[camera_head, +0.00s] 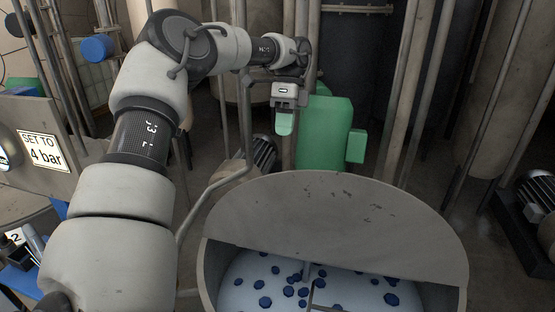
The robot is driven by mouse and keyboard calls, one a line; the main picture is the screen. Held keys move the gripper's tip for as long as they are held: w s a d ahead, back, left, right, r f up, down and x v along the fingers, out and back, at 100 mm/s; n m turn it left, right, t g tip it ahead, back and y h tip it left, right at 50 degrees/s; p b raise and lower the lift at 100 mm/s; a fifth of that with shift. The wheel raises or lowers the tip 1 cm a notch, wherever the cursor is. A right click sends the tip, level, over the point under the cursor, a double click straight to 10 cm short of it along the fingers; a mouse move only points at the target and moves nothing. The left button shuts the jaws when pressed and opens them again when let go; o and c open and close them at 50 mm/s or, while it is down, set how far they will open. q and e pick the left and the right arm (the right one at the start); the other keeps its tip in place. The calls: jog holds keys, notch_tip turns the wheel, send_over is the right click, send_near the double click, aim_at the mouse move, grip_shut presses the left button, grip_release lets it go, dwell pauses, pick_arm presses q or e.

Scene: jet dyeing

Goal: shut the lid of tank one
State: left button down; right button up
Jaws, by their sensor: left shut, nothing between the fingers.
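A round grey metal tank (210,270) stands at the bottom centre, running out of the lower edge of the picture. A scuffed grey lid plate (330,215) with a rounded far edge spans its far side. The near part of the tank is uncovered. I cannot tell whether the plate is tilted, and no number shows on this tank. My left arm reaches in from the left, and its gripper (285,124) is shut and empty beyond the lid's far edge, apart from it in the picture. My right gripper is out of view.
Pale liquid with several dark blue pieces (265,302) shows inside the tank. A green machine (325,130) and a motor (263,152) stand behind the lid, beside a bent pipe (215,187). A "SET TO 4 bar" sign (45,150) is at left. Vertical pipes crowd the back.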

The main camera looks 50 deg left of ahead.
pick_arm(q)
jog(key=p, duration=0.2)
send_near(275, 189)
notch_tip(275, 189, down, 3)
jog(key=w+a, duration=0.2)
jog(key=s+d+p, duration=0.1)
jog(key=s+d+f+p, duration=0.1)
jog(key=s, duration=0.1)
jog(key=shift+s+d+f+p, duration=0.1)
jog(key=shift+d+p, duration=0.05)
jog(key=shift+p, duration=0.25)
jog(key=shift+f, duration=0.1)
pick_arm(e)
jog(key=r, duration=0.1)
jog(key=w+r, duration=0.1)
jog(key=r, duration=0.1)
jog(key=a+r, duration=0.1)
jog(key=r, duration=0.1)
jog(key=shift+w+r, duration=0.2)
